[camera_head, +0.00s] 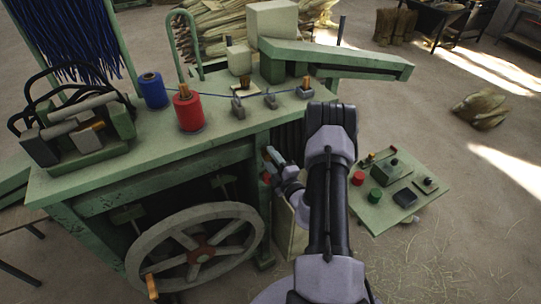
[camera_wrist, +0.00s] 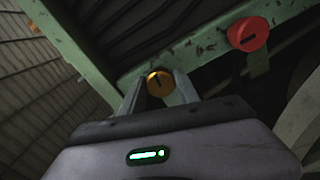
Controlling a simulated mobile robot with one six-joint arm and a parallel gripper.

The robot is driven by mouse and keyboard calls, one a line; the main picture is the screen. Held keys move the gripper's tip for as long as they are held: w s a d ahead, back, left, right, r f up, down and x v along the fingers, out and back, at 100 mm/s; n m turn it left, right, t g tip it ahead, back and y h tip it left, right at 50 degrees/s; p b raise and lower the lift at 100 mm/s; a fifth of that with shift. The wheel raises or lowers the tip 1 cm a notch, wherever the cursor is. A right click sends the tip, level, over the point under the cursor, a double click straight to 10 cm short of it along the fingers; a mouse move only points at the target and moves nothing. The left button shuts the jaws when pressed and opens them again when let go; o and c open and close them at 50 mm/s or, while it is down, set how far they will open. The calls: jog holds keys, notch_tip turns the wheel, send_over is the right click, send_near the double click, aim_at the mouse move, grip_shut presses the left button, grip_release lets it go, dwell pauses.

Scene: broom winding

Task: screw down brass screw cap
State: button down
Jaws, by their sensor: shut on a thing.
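The brass screw cap (camera_wrist: 160,82) shows in the wrist view as a round golden cap with a dark slot across its face. It sits at the green frame rail, between the fingertips of my gripper (camera_wrist: 159,90). The gripper is shut on the cap, with one finger on each side. In the head view my gripper (camera_head: 272,158) reaches in at the side of the green bench, below its top. The cap cannot be made out there.
A red slotted knob (camera_wrist: 248,34) sits on the same rail, right of the cap. The green bench (camera_head: 90,170) carries a red spool (camera_head: 188,112) and a blue spool (camera_head: 153,90). A spoked handwheel (camera_head: 197,250) is at its front. A control panel (camera_head: 420,205) stands right of my arm.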

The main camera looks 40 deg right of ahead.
jog(key=m+p, duration=0.1)
jog(key=m, duration=0.2)
jog(key=shift+m, duration=0.3)
jog(key=m+p, duration=0.1)
jog(key=m, duration=0.2)
jog(key=shift+m, duration=0.3)
jog(key=m, duration=0.3)
jog(key=shift+a+m+p, duration=0.1)
jog(key=shift+m+p, duration=0.2)
jog(key=shift+f+m+p, duration=0.1)
jog(key=shift+m+p, duration=0.2)
jog(key=shift+m, duration=1.8)
jog(key=c, duration=0.9)
grip_release()
jog(key=shift+s, duration=0.1)
